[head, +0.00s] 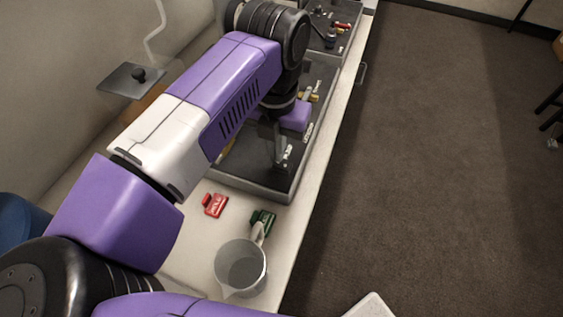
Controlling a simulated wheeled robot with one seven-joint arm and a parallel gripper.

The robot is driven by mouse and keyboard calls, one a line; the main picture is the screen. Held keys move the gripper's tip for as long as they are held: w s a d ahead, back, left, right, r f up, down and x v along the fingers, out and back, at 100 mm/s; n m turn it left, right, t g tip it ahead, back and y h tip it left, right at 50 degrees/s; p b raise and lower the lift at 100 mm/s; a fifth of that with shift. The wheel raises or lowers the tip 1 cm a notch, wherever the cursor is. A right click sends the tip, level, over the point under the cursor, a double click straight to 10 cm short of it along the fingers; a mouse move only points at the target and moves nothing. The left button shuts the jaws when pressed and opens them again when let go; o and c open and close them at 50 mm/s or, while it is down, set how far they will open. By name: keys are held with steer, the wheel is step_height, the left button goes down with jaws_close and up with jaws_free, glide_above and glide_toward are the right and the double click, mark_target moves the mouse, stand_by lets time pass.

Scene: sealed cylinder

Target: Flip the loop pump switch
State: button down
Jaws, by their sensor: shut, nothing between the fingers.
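My gripper (279,158) points down over a dark panel with a raised grey rim (252,187) on the counter. Its dark fingers look closed and empty. A small pale switch-like part (288,152) stands on the panel right beside the fingertips; I cannot tell whether they touch. Another pale switch-like part (308,131) is further back along the panel's right side. The labels are too small to read, so I cannot tell which is the loop pump switch. My arm hides much of the panel's left and back.
A second dark panel (322,40) lies behind. Open carpet (430,150) is to the right.

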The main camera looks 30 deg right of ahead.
steer(key=shift+f+b, duration=1)
steer(key=shift+b, duration=0.05)
stand_by(1.0)
steer(key=shift+r, duration=0.1)
steer(key=shift+r+p, duration=1.25)
steer(key=shift+r, duration=2.25)
